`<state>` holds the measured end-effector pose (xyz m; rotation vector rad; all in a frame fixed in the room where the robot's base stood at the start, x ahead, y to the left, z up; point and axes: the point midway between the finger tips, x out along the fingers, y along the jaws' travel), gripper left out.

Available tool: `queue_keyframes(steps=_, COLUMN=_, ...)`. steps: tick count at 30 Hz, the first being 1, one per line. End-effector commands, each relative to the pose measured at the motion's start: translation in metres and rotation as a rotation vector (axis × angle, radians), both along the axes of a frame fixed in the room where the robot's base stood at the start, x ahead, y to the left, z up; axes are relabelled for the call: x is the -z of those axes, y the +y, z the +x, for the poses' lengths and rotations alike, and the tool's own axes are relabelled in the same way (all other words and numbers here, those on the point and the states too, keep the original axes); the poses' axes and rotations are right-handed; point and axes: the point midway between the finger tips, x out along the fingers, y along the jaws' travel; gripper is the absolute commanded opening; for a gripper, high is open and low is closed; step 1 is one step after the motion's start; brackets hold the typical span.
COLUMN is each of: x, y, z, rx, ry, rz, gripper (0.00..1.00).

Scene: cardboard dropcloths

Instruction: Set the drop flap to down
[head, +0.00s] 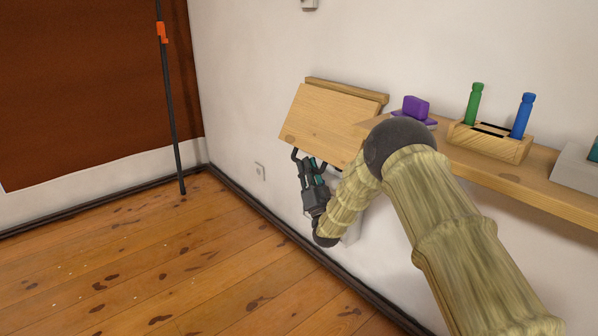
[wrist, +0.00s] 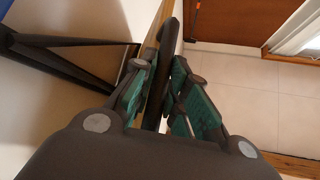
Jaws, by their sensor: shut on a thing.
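The drop flap (head: 325,120) is a light wooden board below a wooden strip (head: 348,90) on the wall. It slants, with its free edge lower than its wall edge, and is not hanging flat against the wall. A dark bar-like handle (head: 296,156) shows under its free edge. My gripper (head: 312,172) is just below that edge, shut on the handle. In the wrist view my gripper's teal-padded fingers (wrist: 165,88) close on the dark handle (wrist: 173,45). My arm hides the flap's lower right corner.
A wooden shelf (head: 510,183) adjoins on the right. It carries a purple object (head: 415,107) and a wooden holder (head: 490,142) with green and blue pegs. A dark pole (head: 171,110) stands by the left wall. The plank floor at left is clear.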

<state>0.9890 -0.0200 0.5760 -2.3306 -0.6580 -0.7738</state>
Motion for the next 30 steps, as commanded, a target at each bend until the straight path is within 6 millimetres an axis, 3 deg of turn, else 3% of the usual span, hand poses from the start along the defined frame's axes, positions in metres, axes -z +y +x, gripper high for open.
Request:
queue_keyframes(steps=3, x=0.013, y=-0.01, z=0.01, rx=0.0, ry=-0.083, rz=-0.095, gripper=0.0)
queue_keyframes(steps=12, x=0.02, y=-0.027, z=0.023, rx=0.0, ry=-0.207, rz=-0.24, gripper=0.0)
queue_keyframes(steps=29, x=0.018, y=-0.032, z=0.027, rx=0.002, ry=-0.237, rz=-0.274, gripper=0.0)
queue_keyframes(steps=30, x=0.018, y=-0.032, z=0.027, rx=0.001, ry=-0.237, rz=-0.273, gripper=0.21)
